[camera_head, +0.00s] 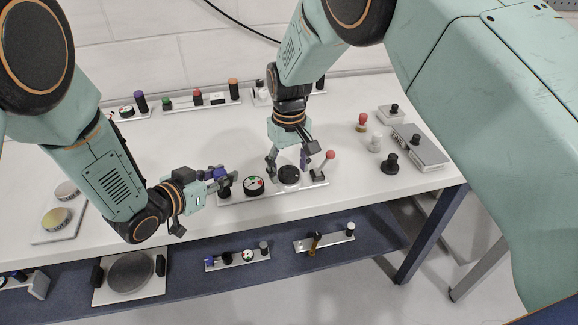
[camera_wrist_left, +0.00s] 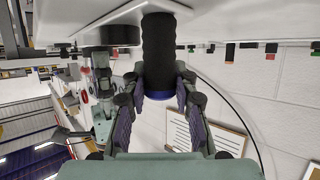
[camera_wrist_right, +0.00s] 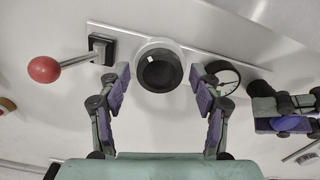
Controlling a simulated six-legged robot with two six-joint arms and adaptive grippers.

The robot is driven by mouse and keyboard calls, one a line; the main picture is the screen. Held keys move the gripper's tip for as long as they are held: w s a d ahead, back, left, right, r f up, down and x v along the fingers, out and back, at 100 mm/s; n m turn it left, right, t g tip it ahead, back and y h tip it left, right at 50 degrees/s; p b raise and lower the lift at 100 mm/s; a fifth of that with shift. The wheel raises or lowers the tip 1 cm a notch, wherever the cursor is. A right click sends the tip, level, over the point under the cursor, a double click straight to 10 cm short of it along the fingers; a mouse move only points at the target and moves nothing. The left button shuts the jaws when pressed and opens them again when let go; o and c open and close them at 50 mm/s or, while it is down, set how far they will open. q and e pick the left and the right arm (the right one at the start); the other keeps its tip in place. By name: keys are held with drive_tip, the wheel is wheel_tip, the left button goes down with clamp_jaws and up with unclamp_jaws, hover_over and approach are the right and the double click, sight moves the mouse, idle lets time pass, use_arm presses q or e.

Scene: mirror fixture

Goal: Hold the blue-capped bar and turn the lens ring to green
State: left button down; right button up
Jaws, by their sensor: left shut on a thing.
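My left gripper (camera_head: 222,180) is at the left end of a fixture plate (camera_head: 240,197) near the table's front edge. In the left wrist view its fingers (camera_wrist_left: 160,95) are shut on the black bar (camera_wrist_left: 158,45), which has a blue cap band at its end. A black lens ring (camera_head: 289,175) on a pale round base sits on the same plate. In the right wrist view the lens ring (camera_wrist_right: 160,70) has a small white mark. My right gripper (camera_head: 288,160) is open above it, one finger on each side. I cannot tell whether the fingers touch it.
A dial with red and green marks (camera_head: 253,185) sits between the bar and the lens ring. A red-ball lever (camera_head: 330,155) stands right of the ring. Black, white and red knobs (camera_head: 390,163) stand further right. Other fixture plates (camera_head: 210,104) line the back and the lower shelf.

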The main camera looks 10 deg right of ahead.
drive_tip(key=c, duration=0.9)
drive_tip(key=shift+m, duration=0.3)
drive_tip(key=m, duration=0.4)
drive_tip(key=shift+m, duration=2.5)
drive_tip(key=o, duration=1.1)
drive_tip(key=shift+o, duration=0.2)
